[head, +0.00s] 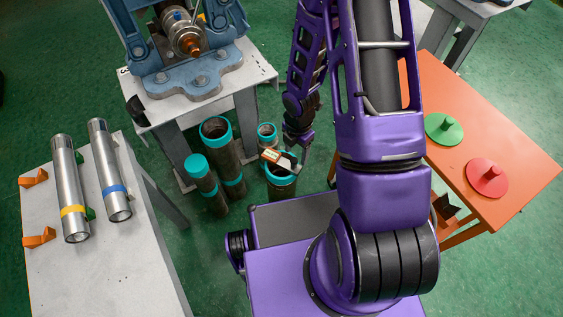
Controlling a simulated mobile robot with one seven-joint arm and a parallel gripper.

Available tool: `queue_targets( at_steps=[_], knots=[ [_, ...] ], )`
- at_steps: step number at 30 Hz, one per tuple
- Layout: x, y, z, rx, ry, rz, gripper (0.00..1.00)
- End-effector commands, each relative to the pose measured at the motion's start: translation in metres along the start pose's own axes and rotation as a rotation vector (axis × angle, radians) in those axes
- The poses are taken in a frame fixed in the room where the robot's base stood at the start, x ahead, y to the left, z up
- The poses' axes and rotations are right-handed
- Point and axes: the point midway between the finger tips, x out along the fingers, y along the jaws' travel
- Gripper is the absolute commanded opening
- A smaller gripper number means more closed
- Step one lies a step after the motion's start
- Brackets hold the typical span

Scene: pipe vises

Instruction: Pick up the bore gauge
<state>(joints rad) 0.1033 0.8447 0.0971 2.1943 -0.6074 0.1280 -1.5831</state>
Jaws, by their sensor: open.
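My gripper (293,158) hangs low behind my purple arm, just above an upright teal-rimmed pipe (281,186) on the floor. It is open. A small orange-and-white piece (271,156) with a dark edge is beside the fingers, over the pipe's mouth. I cannot tell whether it touches the fingers or the rim, nor whether it is the bore gauge. Two silver cylinders lie on the left grey table, one with a yellow band (68,185) and one with a blue band (108,166). No thing is clearly recognisable as the bore gauge.
More teal-ended pipes (216,139) stand close by on the floor. A blue vise (190,82) is on the grey stand behind them. An orange table (490,135) at the right holds a green disc (443,128) and a red disc (487,178), each with a knob.

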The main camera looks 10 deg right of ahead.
Motion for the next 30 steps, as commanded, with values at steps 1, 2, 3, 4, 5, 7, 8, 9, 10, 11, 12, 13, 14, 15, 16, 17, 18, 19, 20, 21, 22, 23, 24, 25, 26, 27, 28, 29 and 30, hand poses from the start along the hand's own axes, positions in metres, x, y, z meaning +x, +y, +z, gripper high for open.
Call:
queue_targets(
  at_steps=[1, 2, 3, 4, 5, 7, 8, 9, 10, 11, 12, 13, 14, 15, 16, 17, 18, 19, 20, 21, 22, 23, 24, 25, 26, 27, 28, 29, 30],
  knots=[
    [0.003, 0.000, 0.000, 0.000, 0.000, 0.000, 0.67],
    [0.004, 0.000, -0.001, -0.001, 0.001, 0.000, 0.67],
    [0.008, 0.001, -0.001, -0.001, 0.001, 0.000, 0.67],
    [0.012, 0.002, -0.001, -0.002, 0.001, -0.001, 0.67],
    [0.016, 0.002, -0.002, -0.002, 0.001, -0.002, 0.67],
    [0.028, 0.004, -0.003, 0.000, 0.001, -0.002, 0.67],
    [0.032, 0.004, -0.003, -0.001, 0.001, -0.002, 0.67],
    [0.038, 0.005, -0.003, -0.002, 0.001, -0.002, 0.67],
    [0.042, 0.005, -0.003, 0.000, 0.001, -0.002, 0.67],
    [0.045, 0.005, -0.003, 0.000, 0.000, 0.000, 0.67],
    [0.049, 0.005, -0.003, 0.000, 0.000, 0.001, 0.67],
    [0.051, 0.005, -0.003, 0.000, 0.000, 0.001, 0.67],
    [0.052, 0.005, -0.003, 0.000, 0.000, 0.001, 0.67],
    [0.054, 0.005, -0.003, 0.000, -0.001, 0.002, 0.67],
    [0.054, 0.005, -0.003, 0.000, -0.001, 0.002, 0.67],
    [0.054, 0.005, -0.003, 0.000, -0.001, 0.002, 0.67],
    [0.054, 0.005, -0.003, 0.000, -0.001, 0.003, 0.67],
    [0.054, 0.005, -0.003, 0.000, -0.001, 0.003, 0.67],
    [0.054, 0.005, -0.003, 0.000, -0.001, 0.003, 0.67],
    [0.053, 0.005, -0.003, 0.001, -0.001, 0.003, 0.67],
    [0.053, 0.005, -0.003, 0.001, -0.001, 0.003, 0.63],
    [0.053, 0.005, -0.003, 0.001, -0.001, 0.003, 0.57],
    [0.053, 0.005, -0.003, 0.001, -0.001, 0.003, 0.50],
    [0.053, 0.005, -0.003, 0.001, -0.001, 0.003, 0.45],
    [0.053, 0.005, -0.003, 0.001, -0.001, 0.003, 0.40],
    [0.053, 0.005, -0.003, 0.001, -0.001, 0.003, 0.32],
    [0.053, 0.005, -0.003, 0.001, -0.001, 0.003, 0.27],
    [0.053, 0.005, -0.003, 0.001, -0.001, 0.003, 0.21],
    [0.053, 0.005, -0.003, 0.001, -0.001, 0.003, 0.14]
  ],
)
